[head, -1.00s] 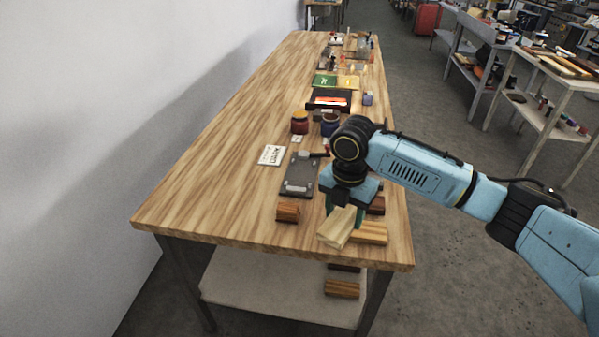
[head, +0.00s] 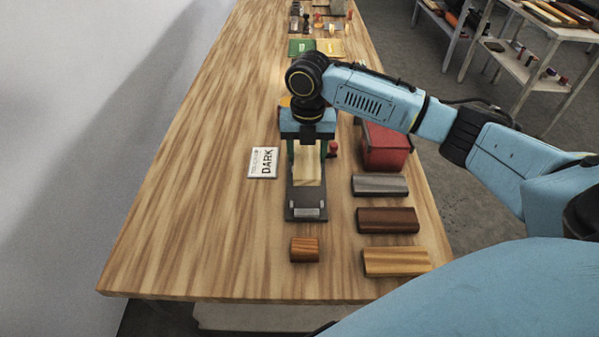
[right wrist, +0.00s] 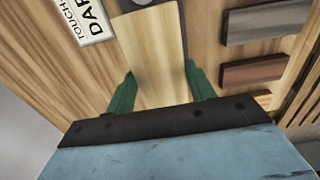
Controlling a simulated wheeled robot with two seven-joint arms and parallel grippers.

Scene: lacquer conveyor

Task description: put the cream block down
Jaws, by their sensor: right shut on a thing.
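The cream block (head: 308,166) is pale wood, held in my right gripper (head: 307,150), which is shut on it. In the right wrist view the cream block (right wrist: 155,55) lies between the two green fingers of the right gripper (right wrist: 160,92). The block is over the dark grey plate (head: 306,212) with metal fittings; I cannot tell whether it touches the plate. The gripper hides the block's far end. My left gripper is not in view.
A white "DARK" card (head: 263,162) lies left of the plate. A small brown block (head: 304,249) is in front. Grey (head: 380,185), dark brown (head: 388,220) and striped (head: 396,262) blocks lie to the right, by a red box (head: 385,148). The table's left side is clear.

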